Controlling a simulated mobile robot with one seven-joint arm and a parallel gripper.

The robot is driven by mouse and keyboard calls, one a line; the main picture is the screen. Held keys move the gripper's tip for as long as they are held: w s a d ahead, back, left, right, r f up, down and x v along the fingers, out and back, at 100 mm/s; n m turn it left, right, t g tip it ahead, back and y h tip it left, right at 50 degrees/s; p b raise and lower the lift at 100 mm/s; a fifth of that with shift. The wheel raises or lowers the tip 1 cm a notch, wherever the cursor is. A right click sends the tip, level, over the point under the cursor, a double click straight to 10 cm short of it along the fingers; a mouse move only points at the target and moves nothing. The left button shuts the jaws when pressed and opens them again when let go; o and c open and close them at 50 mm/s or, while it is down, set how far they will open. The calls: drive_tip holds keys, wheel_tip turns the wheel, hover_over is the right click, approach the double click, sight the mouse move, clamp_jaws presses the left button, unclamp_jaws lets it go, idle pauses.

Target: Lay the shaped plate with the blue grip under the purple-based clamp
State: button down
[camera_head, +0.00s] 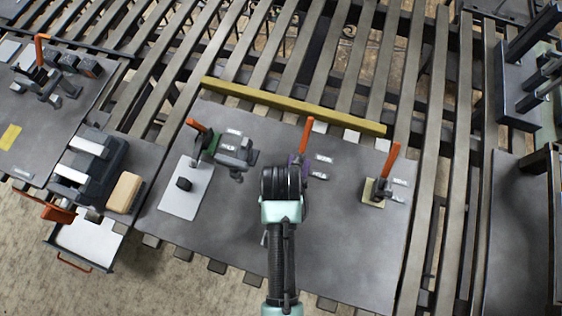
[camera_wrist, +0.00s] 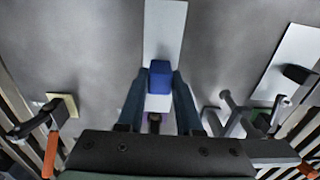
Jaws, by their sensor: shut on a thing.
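The shaped plate (camera_wrist: 165,28) is light grey, with a blue grip (camera_wrist: 160,76) standing on it. In the wrist view my gripper (camera_wrist: 160,80) is shut on the blue grip, a finger on each side. The plate's near end points toward the purple-based clamp (camera_wrist: 154,117), which is mostly hidden behind my gripper body. In the head view the purple-based clamp (camera_head: 304,162) shows beside my wrist, its orange handle upright. There my arm hides the plate and fingers. I cannot tell whether the plate touches the table or reaches under the clamp.
A green-based clamp (camera_head: 211,145) stands left, with a plate with a black grip (camera_head: 184,184) in front. A yellow-based clamp (camera_head: 372,190) stands right. A yellow bar (camera_head: 290,106) runs along the back of the grey table (camera_head: 350,262). The table's front right is clear.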

drive_tip(key=shift+f, duration=3)
drive_tip(key=shift+f, duration=0.2)
drive_tip(key=c, duration=0.6)
unclamp_jaws()
drive_tip(key=shift+r, duration=0.15)
